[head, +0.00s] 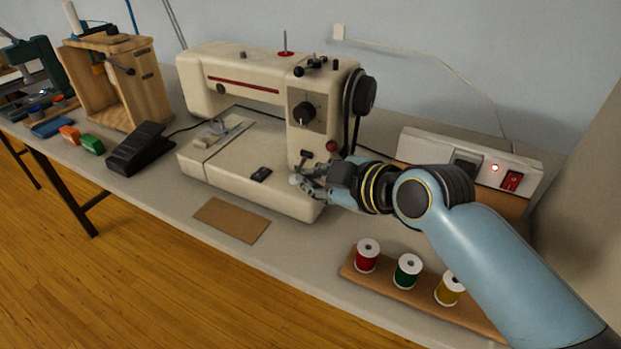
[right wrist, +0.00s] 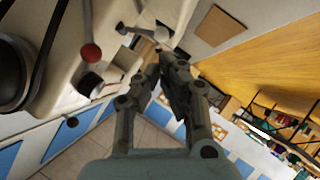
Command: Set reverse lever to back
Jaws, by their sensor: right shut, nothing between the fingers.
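A cream sewing machine (head: 240,165) stands on the grey table. Low on its pillar, below the dark dial (head: 307,113), a short lever (head: 304,156) sticks out, with a red knob (head: 331,147) to its right. No label shows which one is the reverse lever. In the right wrist view the lever (right wrist: 124,28) and red knob (right wrist: 91,53) are left of the fingers. My left gripper is out of view.
A wooden rack (head: 400,292) with red, green and yellow spools lies in front of my right arm. A black pedal (head: 140,150) and brown card (head: 231,220) lie left and in front of the machine.

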